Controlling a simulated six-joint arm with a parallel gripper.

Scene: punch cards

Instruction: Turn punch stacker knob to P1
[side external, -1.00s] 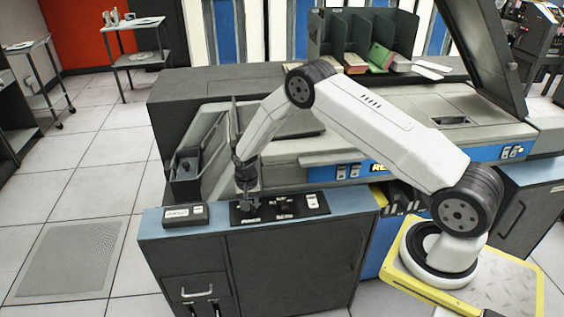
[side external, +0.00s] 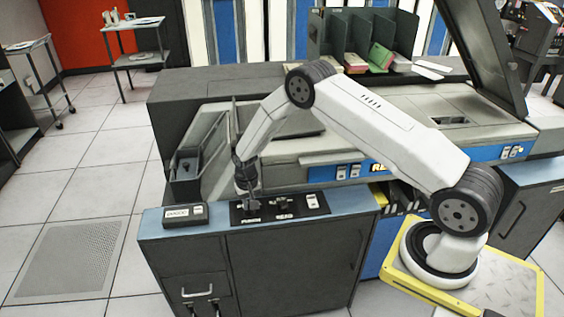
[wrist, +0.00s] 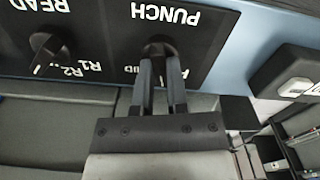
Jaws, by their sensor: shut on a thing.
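The punch stacker knob (wrist: 160,46) is a dark round knob on a black panel (wrist: 105,20), beside the upside-down word PUNCH in the wrist view. My gripper (wrist: 161,62) is shut on this knob, one finger on each side. The fingers hide part of the knob and the position labels around it, so I cannot read its setting or see P1. In the side view my gripper (side external: 250,202) reaches down to the left part of the panel (side external: 313,212).
A second knob (wrist: 48,46), labelled READ, with R1 and R2 marks, is close beside it. A small dark box (side external: 185,215) with a white label sits left of the panel on the blue cabinet top. A white switch (side external: 312,201) is at the panel's right end.

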